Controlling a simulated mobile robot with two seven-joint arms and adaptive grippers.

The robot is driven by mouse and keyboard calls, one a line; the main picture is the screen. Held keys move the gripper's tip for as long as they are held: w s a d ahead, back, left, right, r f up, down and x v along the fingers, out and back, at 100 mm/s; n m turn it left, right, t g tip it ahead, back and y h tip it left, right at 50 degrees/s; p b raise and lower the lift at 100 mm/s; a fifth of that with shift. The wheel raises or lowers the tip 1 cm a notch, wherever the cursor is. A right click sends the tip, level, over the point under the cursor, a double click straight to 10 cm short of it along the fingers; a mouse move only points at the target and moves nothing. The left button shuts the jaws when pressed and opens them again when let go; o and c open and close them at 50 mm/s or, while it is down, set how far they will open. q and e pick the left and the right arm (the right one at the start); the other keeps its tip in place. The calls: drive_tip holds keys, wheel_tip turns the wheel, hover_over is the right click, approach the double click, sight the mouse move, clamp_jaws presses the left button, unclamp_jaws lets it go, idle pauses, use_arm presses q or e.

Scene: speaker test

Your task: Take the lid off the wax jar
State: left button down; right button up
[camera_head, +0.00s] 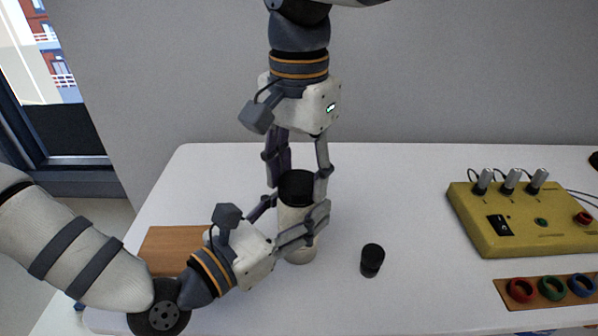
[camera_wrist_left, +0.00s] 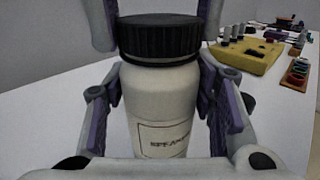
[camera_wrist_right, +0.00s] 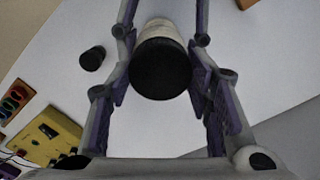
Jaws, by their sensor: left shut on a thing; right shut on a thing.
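The wax jar (camera_head: 299,247) is a white cylinder with a label. It stands upright on the white table, and its body and label also show in the left wrist view (camera_wrist_left: 165,105). Its black ribbed lid (camera_head: 297,187) sits on top and also shows in the left wrist view (camera_wrist_left: 160,40) and from above in the right wrist view (camera_wrist_right: 160,70). My left gripper (camera_head: 298,217) comes in from the lower left and is shut on the jar's body. My right gripper (camera_head: 298,178) points down from above and is shut on the lid, its fingers on either side.
A small black cylinder (camera_head: 372,260) stands to the right of the jar. A yellow box (camera_head: 520,236) with knobs and a wooden strip with coloured rings (camera_head: 550,303) are at the right. A brown board (camera_head: 165,247) lies at the left. The table behind the jar is clear.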

drive_tip(key=n, duration=0.7)
drive_tip(key=shift+n, duration=0.3)
drive_tip(key=n, duration=0.7)
drive_tip(key=shift+a+n, duration=0.1)
drive_tip(key=shift+n, duration=0.3)
drive_tip(key=n, duration=0.3)
drive_tip(key=shift+n, duration=0.3)
drive_tip(key=n, duration=0.8)
drive_tip(key=shift+s, duration=0.1)
drive_tip(key=n, duration=0.3)
drive_tip(key=shift+n, duration=0.3)
drive_tip(key=n, duration=1.2)
drive_tip(key=shift+r+n, duration=0.1)
drive_tip(key=shift+n, duration=0.2)
drive_tip(key=shift+r, duration=0.1)
drive_tip(key=shift+r, duration=1)
